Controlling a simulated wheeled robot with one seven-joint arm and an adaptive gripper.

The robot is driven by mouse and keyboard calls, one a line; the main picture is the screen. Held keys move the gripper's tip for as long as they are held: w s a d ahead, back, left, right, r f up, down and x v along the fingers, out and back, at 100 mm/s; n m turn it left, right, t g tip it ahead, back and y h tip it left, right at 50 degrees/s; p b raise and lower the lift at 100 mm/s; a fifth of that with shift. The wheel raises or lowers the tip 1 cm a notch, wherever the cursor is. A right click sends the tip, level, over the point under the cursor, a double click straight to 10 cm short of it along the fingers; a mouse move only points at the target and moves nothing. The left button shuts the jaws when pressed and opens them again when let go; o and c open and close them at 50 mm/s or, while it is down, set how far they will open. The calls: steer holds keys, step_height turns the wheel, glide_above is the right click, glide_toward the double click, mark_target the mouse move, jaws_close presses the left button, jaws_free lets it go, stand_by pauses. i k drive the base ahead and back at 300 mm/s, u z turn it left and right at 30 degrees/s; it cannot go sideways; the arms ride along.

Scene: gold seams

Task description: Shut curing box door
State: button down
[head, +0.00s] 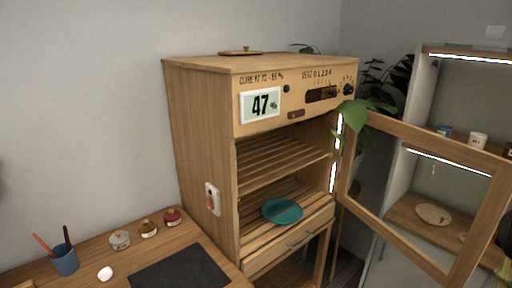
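The curing box (202,130) is a tall wooden cabinet in the middle of the head view. Its door (397,133), a wooden frame around a see-through pane, stands wide open, swung out to the right from the cabinet's right side. Inside are slatted shelves (285,168), and a teal plate (282,211) lies on the lower one. A display on the upper front (260,105) reads 47 %. My gripper is not in view.
A wooden desk at left (160,256) holds a dark mat (180,270), a blue cup (64,259) with sticks and several small jars. A lit shelf unit (418,85) stands behind the door. Plant leaves (362,112) hang near the door's top hinge side.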

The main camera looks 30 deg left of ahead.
mark_target(498, 196)
steer(key=k, duration=0.65)
steer(key=u, duration=0.75)
steer(key=i, duration=1)
steer(key=u, duration=0.05)
